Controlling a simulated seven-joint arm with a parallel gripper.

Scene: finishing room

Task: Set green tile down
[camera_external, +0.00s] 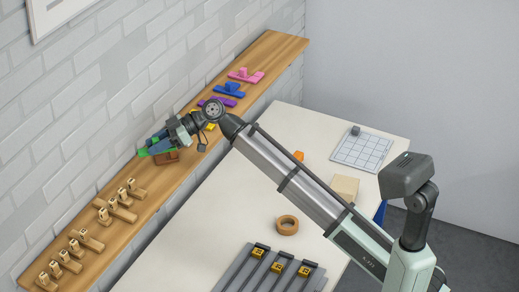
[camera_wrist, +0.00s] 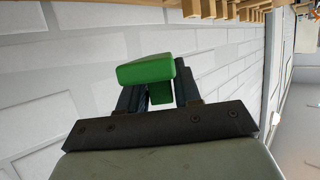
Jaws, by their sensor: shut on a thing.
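The green tile (camera_wrist: 147,70) is a T-shaped block held between the two dark fingers of my gripper (camera_wrist: 158,92) in the wrist view. In the external view the tile (camera_external: 158,148) shows partly, with the fingers hiding some of it. My gripper (camera_external: 160,143) is shut on it over the wooden wall shelf (camera_external: 275,52). I cannot tell whether the tile touches the shelf. A brown-red block (camera_external: 167,157) sits on the shelf just below and beside the gripper.
Pink (camera_external: 246,75), blue (camera_external: 229,90) and purple (camera_external: 216,102) pieces lie farther along the shelf. Yellow pieces (camera_external: 210,127) are partly hidden by my arm. Several pale wooden pieces (camera_external: 118,210) stand at the near end. A white table (camera_external: 225,215) carries a tape ring (camera_external: 287,225) and a grid plate (camera_external: 362,151).

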